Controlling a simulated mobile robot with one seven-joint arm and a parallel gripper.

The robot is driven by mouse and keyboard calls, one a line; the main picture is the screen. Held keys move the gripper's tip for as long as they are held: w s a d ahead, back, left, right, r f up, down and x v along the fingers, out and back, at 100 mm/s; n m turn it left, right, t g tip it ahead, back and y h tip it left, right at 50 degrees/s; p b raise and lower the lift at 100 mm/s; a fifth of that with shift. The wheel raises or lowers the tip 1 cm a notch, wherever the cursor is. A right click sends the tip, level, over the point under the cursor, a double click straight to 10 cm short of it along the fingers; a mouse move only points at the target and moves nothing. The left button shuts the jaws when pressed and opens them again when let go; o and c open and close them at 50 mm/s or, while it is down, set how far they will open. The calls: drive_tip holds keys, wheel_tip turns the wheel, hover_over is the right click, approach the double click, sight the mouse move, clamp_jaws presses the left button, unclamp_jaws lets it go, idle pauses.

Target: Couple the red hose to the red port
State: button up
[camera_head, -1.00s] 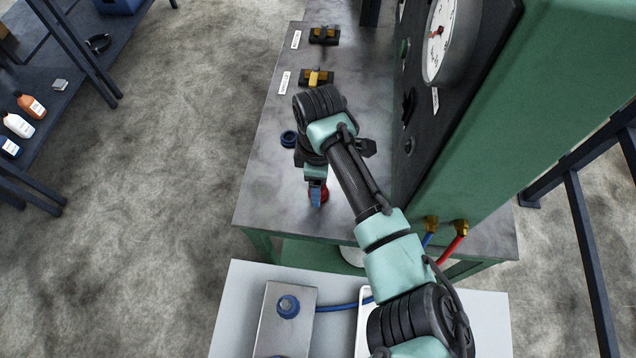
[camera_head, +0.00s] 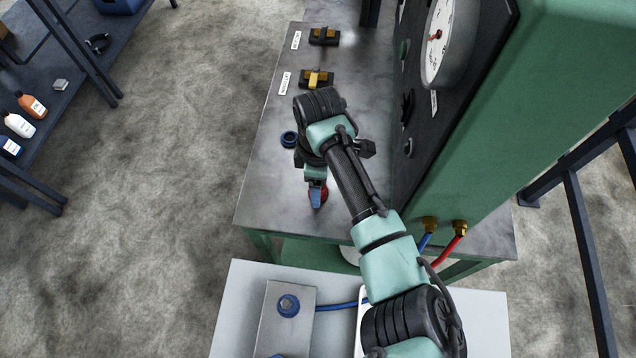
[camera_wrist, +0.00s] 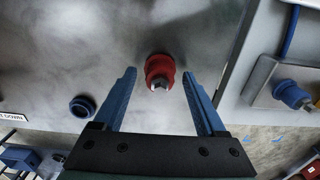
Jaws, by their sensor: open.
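A red fitting (camera_wrist: 159,70) with a grey metal tip stands on the grey bench top in the wrist view. It lies between and just beyond the tips of my open gripper (camera_wrist: 170,88), with gaps on both sides. In the head view the red fitting (camera_head: 324,194) shows partly behind my gripper (camera_head: 317,192), near the bench's front edge. I cannot tell whether it is the hose end, the port, or both joined. The red hose (camera_head: 450,247) hangs from a brass fitting on the green cabinet; its far end is hidden.
A blue ring (camera_head: 289,139) sits on the bench (camera_head: 262,190) beside my wrist. A blue fitting (camera_head: 288,305) sits on a metal block on the pale front surface, with a blue hose (camera_head: 335,305). The green cabinet (camera_head: 530,120) with its gauge stands close right of my arm.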

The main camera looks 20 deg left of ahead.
clamp_jaws()
drive_tip(key=shift+r, duration=0.15)
idle(0.4)
drive_tip(key=shift+r+p, duration=2.85)
drive_tip(key=shift+r, duration=0.05)
drive_tip(key=shift+d, duration=0.1)
